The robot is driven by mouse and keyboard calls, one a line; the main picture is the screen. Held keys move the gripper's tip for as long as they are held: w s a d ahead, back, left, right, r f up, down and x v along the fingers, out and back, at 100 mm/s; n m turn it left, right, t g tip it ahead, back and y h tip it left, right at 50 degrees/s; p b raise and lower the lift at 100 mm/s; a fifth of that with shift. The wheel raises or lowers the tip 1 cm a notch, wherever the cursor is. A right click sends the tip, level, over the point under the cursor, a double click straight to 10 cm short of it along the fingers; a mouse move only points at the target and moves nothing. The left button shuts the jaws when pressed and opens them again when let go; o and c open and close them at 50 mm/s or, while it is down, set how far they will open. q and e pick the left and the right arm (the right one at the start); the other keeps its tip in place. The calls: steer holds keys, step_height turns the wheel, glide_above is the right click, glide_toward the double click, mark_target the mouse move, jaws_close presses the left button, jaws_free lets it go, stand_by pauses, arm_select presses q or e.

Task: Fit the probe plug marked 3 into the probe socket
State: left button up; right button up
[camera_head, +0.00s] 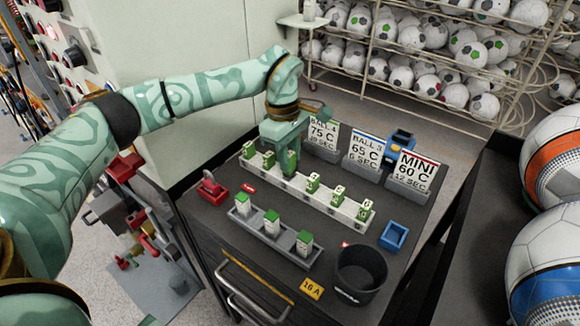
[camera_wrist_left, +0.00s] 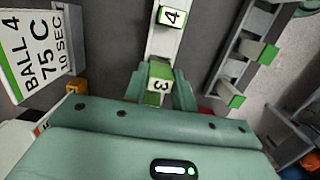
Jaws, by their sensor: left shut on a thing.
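The plug marked 3 (camera_wrist_left: 159,86), a green-and-white block, sits between the fingers of my left gripper (camera_wrist_left: 160,92) in the left wrist view. In the head view my left gripper (camera_head: 287,158) points down over the long pale rack (camera_head: 327,205), with the green plug (camera_head: 291,166) at its fingertips. The gripper is shut on this plug, which is at the rack; I cannot tell whether it is seated or lifted. The plug marked 4 (camera_wrist_left: 171,16) stands in the same rack. I cannot pick out the probe socket with certainty. My right gripper is not in view.
A shorter grey rack (camera_head: 285,240) with several white, green-topped blocks stands in front. A red tray (camera_head: 214,192), a blue tray (camera_head: 393,236) and a black bin (camera_head: 360,276) share the dark bench. Sign boards (camera_head: 366,152) line the back edge.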

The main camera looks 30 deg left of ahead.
mark_target(291, 174)
arm_select(q)
step_height(291, 174, down, 4)
steer(key=shift+r+b, duration=0.25)
steer(key=shift+b, duration=0.25)
steer(key=shift+r, duration=0.15)
steer(key=o, duration=1)
steer(key=shift+o, duration=0.2)
step_height(291, 174, up, 12)
steer(key=a+p, duration=0.1)
steer(key=p, duration=0.2)
steer(key=shift+a, duration=0.25)
steer(key=shift+w, duration=0.1)
